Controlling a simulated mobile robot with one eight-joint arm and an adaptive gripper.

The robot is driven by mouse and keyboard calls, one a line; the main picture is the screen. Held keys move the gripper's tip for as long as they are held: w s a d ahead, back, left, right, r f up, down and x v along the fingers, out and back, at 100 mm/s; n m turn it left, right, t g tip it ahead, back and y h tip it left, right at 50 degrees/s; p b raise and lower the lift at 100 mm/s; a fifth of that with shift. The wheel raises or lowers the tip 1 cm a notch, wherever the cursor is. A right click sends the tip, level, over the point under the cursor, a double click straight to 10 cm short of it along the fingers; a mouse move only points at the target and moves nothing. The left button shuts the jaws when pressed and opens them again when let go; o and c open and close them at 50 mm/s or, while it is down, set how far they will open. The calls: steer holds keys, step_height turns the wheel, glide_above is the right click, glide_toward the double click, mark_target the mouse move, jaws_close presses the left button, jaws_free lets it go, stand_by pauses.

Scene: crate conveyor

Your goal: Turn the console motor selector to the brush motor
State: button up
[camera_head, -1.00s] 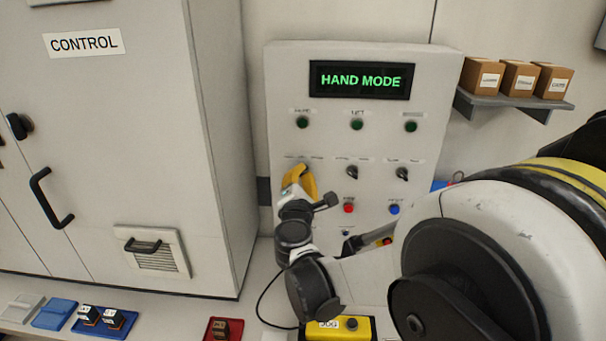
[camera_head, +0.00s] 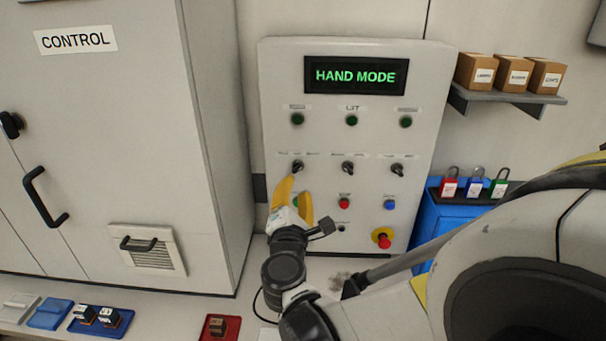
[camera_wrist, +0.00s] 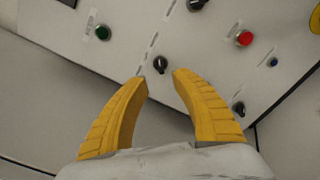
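The grey console (camera_head: 275,100) shows HAND MODE in green on its display (camera_head: 356,77). Below a row of green lamps are three black selectors: left (camera_head: 298,167), middle (camera_head: 348,168) and right (camera_head: 397,170). Their small labels are unreadable, so I cannot tell which one is the motor selector or where it points. My gripper (camera_head: 299,185) is open and empty, just below the left selector. In the wrist view, the left selector (camera_wrist: 160,64) lies beyond the gap between the yellow fingertips (camera_wrist: 160,75), apparently apart from them.
A red button (camera_head: 344,203), a blue button (camera_head: 390,204) and a red emergency stop (camera_head: 382,238) sit lower on the console.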

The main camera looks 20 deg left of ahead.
steer(key=v, duration=0.3)
stand_by(0.5)
steer(key=d+m+g+h, duration=0.6)
steer(key=d+m, duration=0.9)
steer(key=d, duration=1.2)
steer(key=s+d+f+m+g, duration=0.2)
steer(key=s+d+m, duration=0.3)
steer(key=s+m, duration=0.2)
steer(key=s+d+f+m+g+y, duration=0.1)
steer(key=s+d+m, duration=0.4)
steer(key=s, duration=0.6)
step_height(320, 180, down, 2)
steer(key=shift+s+d+f+m+g+y, duration=0.15)
steer(key=shift+s+d+m+g+y, duration=0.15)
steer(key=shift+m+g, duration=0.5)
